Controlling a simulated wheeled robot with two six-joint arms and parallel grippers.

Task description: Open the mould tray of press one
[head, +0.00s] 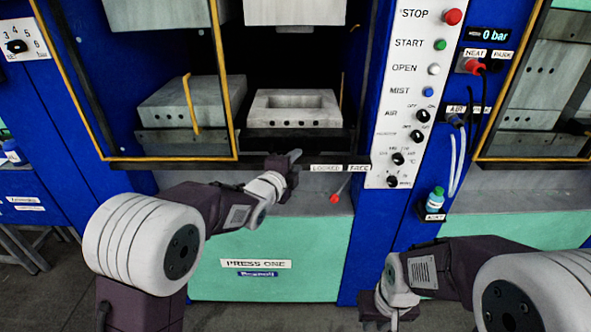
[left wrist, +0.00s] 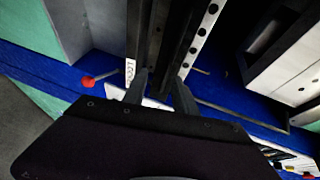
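Press one stands ahead, marked by its label (head: 256,264). Inside it a grey mould block (head: 293,107) with a rectangular cavity sits on the dark mould tray (head: 300,142), seemingly inside the press. A lever with a red knob (head: 334,198) hangs beneath the LOCKED/FREE label (head: 340,167); the knob also shows in the left wrist view (left wrist: 88,81). My left gripper (head: 292,160) is at the tray's front edge. In the left wrist view its fingers (left wrist: 160,82) are apart, close to dark bars; contact cannot be told. My right gripper (head: 382,318) is low, partly cut off, its fingers unclear.
A control panel (head: 408,95) with buttons and knobs is right of the opening. A yellow-edged guard frame (head: 222,80) stands at the left. A small bottle (head: 436,200) is on a ledge at the right. Another press (head: 535,95) stands further right.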

